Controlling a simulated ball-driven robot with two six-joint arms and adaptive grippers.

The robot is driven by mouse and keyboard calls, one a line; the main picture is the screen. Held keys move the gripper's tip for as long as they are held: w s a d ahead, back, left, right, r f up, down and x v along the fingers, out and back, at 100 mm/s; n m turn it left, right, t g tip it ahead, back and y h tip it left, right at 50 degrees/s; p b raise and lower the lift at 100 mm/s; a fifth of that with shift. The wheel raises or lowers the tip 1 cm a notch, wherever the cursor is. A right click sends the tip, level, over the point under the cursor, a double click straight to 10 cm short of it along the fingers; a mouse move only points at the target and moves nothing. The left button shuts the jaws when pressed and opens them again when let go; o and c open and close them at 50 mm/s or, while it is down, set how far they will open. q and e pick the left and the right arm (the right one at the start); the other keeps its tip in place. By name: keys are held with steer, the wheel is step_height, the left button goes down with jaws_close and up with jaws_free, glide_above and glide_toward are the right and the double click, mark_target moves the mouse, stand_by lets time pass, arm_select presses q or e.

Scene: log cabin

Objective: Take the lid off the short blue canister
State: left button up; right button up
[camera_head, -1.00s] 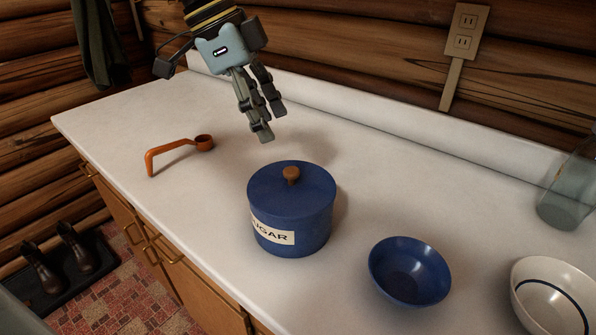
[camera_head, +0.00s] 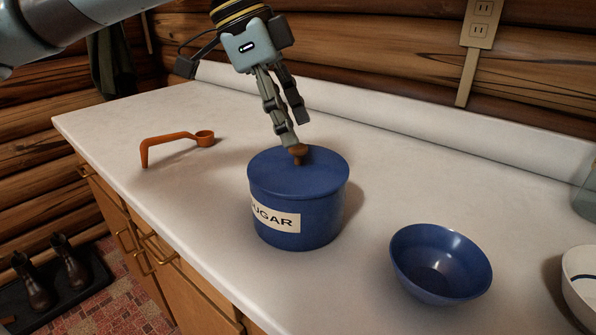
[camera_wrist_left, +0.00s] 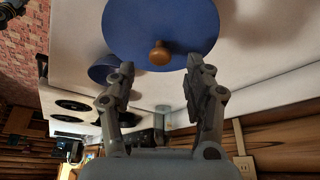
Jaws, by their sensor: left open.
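The short blue canister (camera_head: 300,222) stands upright on the white counter with a SUGAR label facing front. Its flat blue lid (camera_head: 275,174) is on top, with a small brown knob (camera_head: 298,152) in the middle. My left gripper (camera_head: 292,138) comes down from above, its fingertips just above and behind the knob. In the left wrist view the fingers (camera_wrist_left: 160,72) are apart, and the knob (camera_wrist_left: 160,53) shows just beyond the gap between the tips, over the lid (camera_wrist_left: 185,25). Whether a finger touches the knob I cannot tell. My right gripper is out of view.
A blue bowl (camera_head: 440,263) stands right of the canister, and a white bowl (camera_head: 580,285) is at the right edge. An orange scoop (camera_head: 175,142) lies at left. A glass jar (camera_head: 586,195) is partly cut off at right. The counter (camera_head: 120,125) left of the canister is mostly clear.

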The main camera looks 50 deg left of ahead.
mark_target(299, 146)
arm_select(q)
steer(key=shift+b+x, duration=0.35)
steer(key=shift+x, duration=1.5)
jaws_close()
